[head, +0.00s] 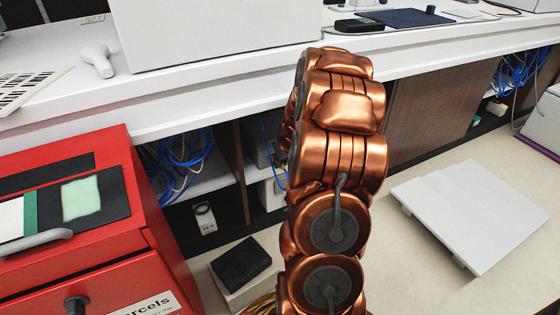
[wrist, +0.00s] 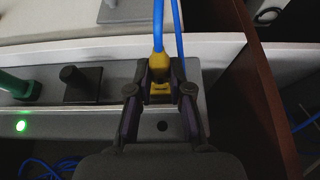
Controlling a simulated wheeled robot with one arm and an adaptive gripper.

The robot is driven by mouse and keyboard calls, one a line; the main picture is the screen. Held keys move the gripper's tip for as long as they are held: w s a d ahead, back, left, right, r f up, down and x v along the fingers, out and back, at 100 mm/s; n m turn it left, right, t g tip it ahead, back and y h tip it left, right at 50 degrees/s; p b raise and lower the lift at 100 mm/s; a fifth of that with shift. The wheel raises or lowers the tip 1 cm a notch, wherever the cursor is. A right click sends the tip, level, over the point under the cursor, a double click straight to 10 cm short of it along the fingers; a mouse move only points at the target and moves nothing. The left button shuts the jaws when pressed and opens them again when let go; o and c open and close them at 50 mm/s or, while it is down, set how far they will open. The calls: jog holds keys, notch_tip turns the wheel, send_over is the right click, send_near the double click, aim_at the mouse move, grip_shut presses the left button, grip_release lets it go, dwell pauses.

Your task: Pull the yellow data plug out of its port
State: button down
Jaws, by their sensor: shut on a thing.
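In the wrist view, the yellow data plug (wrist: 159,67) sits between the two fingertips of my gripper (wrist: 160,82), which is shut on it. A blue cable (wrist: 158,22) runs up from the plug. A yellow-edged port (wrist: 160,97) shows just below the plug on a grey panel (wrist: 110,120). Whether the plug is fully seated in the port cannot be told, as the fingers cover its sides. In the head view my copper-coloured arm reaches under the white counter and hides the gripper and the plug.
A green light (wrist: 21,126) glows on the panel. A brown upright board (wrist: 255,80) is close on the right.

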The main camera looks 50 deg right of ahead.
jog(key=s, duration=0.1)
jog(key=s+a, duration=0.1)
jog(key=s, duration=0.2)
jog(key=shift+s+a, duration=0.3)
jog(key=shift+a, duration=0.05)
dwell(0.3)
jog(key=shift+r, duration=0.1)
